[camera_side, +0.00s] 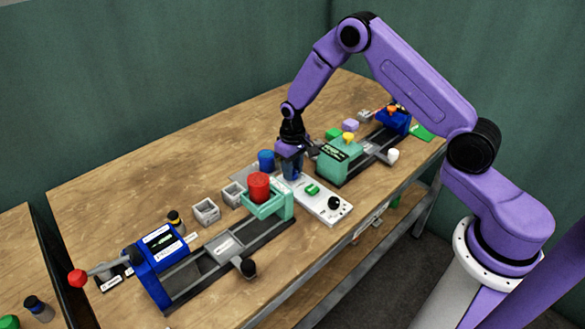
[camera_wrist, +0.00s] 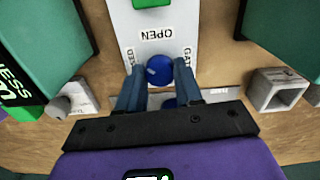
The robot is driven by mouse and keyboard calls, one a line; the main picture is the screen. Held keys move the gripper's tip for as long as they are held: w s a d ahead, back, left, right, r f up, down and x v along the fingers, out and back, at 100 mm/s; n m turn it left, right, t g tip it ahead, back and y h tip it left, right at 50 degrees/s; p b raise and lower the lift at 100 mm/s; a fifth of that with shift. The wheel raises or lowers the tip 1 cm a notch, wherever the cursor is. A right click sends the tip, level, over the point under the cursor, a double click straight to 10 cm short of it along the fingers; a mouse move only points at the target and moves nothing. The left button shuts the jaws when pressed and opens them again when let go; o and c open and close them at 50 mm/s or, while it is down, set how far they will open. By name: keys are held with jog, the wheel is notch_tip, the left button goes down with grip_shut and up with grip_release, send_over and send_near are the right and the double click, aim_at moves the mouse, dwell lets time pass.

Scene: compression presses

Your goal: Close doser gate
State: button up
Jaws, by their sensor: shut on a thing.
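The doser panel is a long white plate (camera_side: 323,207) in the middle of the table; it also shows in the wrist view (camera_wrist: 120,20). A round blue knob (camera_wrist: 159,70) sits on it, with the word OPEN on one side and labels to its left and right, the right one reading GATE. My gripper (camera_side: 291,177) points down at the plate's far end. In the wrist view its two blue fingers (camera_wrist: 160,72) are shut on the blue knob, one on each side. In the side view the fingers hide the knob.
A green button (camera_side: 312,189) and a black knob (camera_side: 334,203) are on the same plate. A press with a red cylinder (camera_side: 259,186) stands close on the left, another green press (camera_side: 338,158) on the right. A blue cylinder (camera_side: 266,160) and small grey boxes (camera_side: 206,211) stand nearby.

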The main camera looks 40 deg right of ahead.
jog(key=n, duration=0.4)
jog(key=shift+n, duration=2)
jog(key=o, duration=1)
jog(key=shift+o, duration=0.2)
notch_tip(320, 180, up, 18)
jog(key=shift+f, duration=0.25)
